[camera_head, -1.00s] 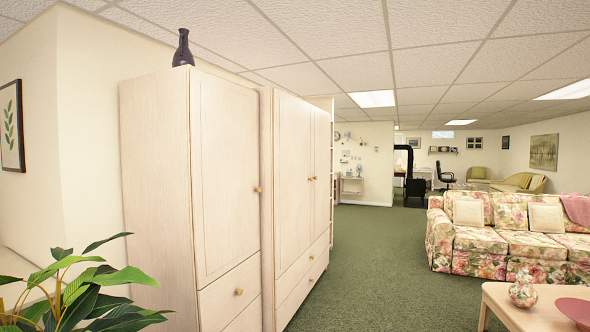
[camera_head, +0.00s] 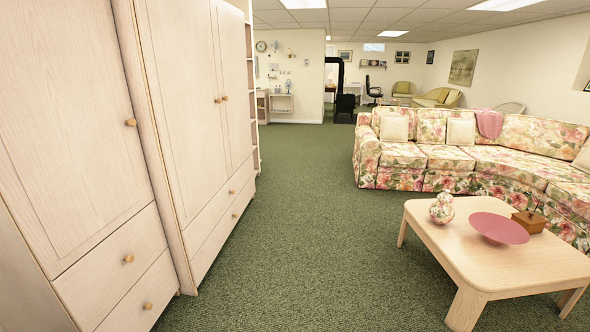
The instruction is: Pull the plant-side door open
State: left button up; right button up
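A pale wood wardrobe (camera_head: 62,120) stands close at the left edge of the head view. Its tall upper door (camera_head: 75,150) is shut and has a round wooden knob (camera_head: 131,122) near its right edge. Two drawers with wooden knobs lie below that door. A second pale wardrobe (camera_head: 180,110) stands directly beyond it, with two shut doors and two small knobs at their meeting edge. The plant is out of view now; earlier it stood in front of the nearer wardrobe's left side. Neither gripper is in view.
Green carpet (camera_head: 290,240) lies open between the wardrobes and the furniture. A low wooden table (camera_head: 450,250) at right holds a floral vase (camera_head: 442,208), a pink bowl (camera_head: 498,228) and a brown box (camera_head: 528,222). A floral sofa (camera_head: 420,155) stands behind it.

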aim_at(176, 36)
jog(key=i+z, duration=0.2)
jog(key=i, duration=2.65)
